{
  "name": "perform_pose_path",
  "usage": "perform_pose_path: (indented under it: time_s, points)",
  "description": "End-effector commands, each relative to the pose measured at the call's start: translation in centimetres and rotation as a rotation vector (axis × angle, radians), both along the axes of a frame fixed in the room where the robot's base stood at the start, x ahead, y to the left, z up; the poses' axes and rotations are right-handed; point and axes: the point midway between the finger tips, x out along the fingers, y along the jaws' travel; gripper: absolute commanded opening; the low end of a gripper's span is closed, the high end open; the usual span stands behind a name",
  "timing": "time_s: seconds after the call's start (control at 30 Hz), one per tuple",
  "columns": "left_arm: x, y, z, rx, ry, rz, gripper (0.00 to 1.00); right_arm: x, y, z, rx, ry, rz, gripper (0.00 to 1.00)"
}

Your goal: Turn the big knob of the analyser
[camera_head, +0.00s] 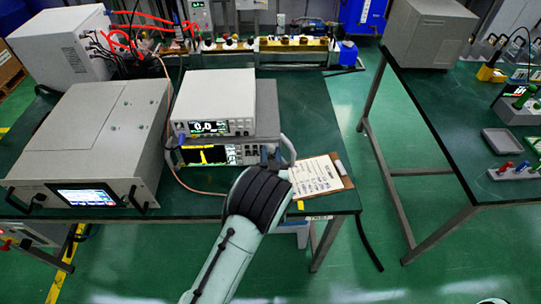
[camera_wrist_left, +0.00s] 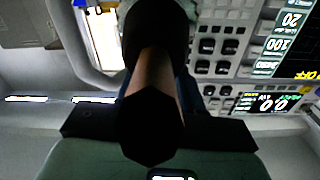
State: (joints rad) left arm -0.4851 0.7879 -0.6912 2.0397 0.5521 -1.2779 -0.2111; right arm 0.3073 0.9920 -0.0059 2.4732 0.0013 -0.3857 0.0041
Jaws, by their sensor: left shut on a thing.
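The analyser (camera_head: 212,155) is the lower instrument of a stack on the near table, its dark screen showing a yellow trace. In the left wrist view its front panel (camera_wrist_left: 225,55) is upside down, with rows of dark buttons and a lit screen at the right. My left arm reaches up from the bottom of the head view to the analyser's right end and hides the fingertips there. In the wrist view my left gripper (camera_wrist_left: 155,80) is shut on a dark round shape at the panel, the big knob (camera_wrist_left: 155,22), mostly hidden by the fingers.
A white instrument (camera_head: 213,100) reading 0.0 sits on the analyser. A pale handle (camera_head: 290,151) curves at its right end. A large grey unit (camera_head: 95,140) stands at left, and a clipboard (camera_head: 318,177) lies at right. A second table (camera_head: 440,120) stands across a gap.

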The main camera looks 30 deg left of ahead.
Motion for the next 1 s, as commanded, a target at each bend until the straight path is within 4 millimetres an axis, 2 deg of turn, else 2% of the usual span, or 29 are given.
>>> perform_pose_path:
  time_s: [0.17, 0.2, 0.23, 0.5, 0.63, 0.77, 1.0]
  points:
    - [0.0, 0.0, 0.0, -0.003, 0.001, 0.001, 0.05, 0.0, 0.0, 0.1, 0.0, -0.001, 0.0, 0.61]
    - [0.0, 0.0, 0.0, -0.003, 0.001, 0.001, 0.42, 0.0, 0.0, 0.1, 0.0, -0.001, 0.0, 0.61]
    - [0.0, 0.0, 0.0, -0.003, 0.001, 0.0, 0.46, 0.0, 0.0, 0.1, 0.0, -0.001, 0.0, 0.61]
    - [0.0, 0.0, 0.0, -0.004, 0.0, 0.0, 0.46, 0.0, 0.0, 0.0, 0.0, 0.0, 0.0, 0.61]
    - [-0.7, -0.4, 0.0, -0.005, 0.0, -0.001, 0.46, -0.1, 0.0, -0.2, 0.0, 0.001, 0.0, 0.61]
    - [-2.4, -1.6, -0.1, -0.004, 0.001, -0.002, 0.46, -0.3, 0.0, -0.7, 0.0, 0.003, 0.0, 0.61]
    - [-7.2, -4.5, -0.2, -0.004, 0.003, -0.004, 0.46, -0.7, 0.0, -1.7, -0.001, 0.008, 0.0, 0.61]
